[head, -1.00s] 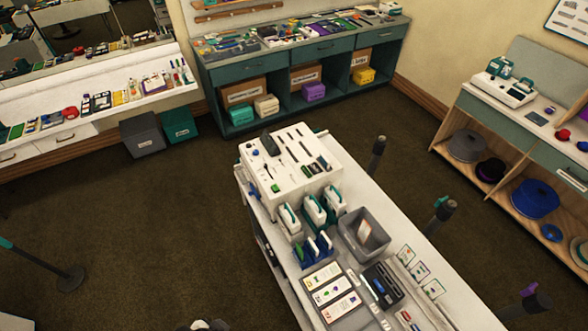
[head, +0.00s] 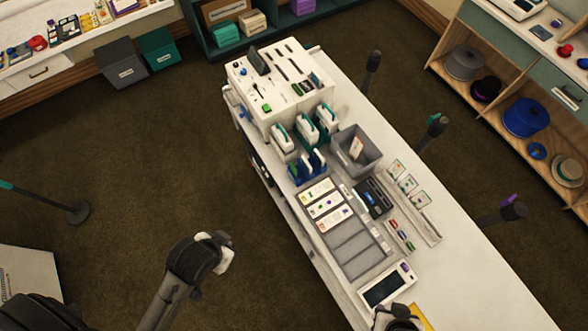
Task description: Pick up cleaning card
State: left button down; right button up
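I cannot tell for certain which card is the cleaning card. A grey tray (head: 362,256) on the long white counter (head: 462,274) holds several white cards (head: 329,205) in its far slots; its near slots look empty. Another pale card (head: 356,147) stands in an open grey bin (head: 369,168). Small printed cards (head: 408,183) stand in a row at the right. My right gripper (head: 401,317) is at the bottom edge by the counter's near part, mostly cut off, with its fingers unclear.
A white device with a dark screen (head: 388,286) lies near the bottom edge. White card printers (head: 307,127) and a white tool block (head: 277,78) stand further back. Dark posts (head: 434,132) stand along the counter's right side.

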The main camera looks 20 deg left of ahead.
pick_arm(q)
jog(key=shift+d, duration=0.15)
jog(key=c, duration=1.9)
grip_release()
jog(key=shift+o, duration=0.9)
jog(key=o, duration=0.5)
jog(key=shift+a, duration=0.2)
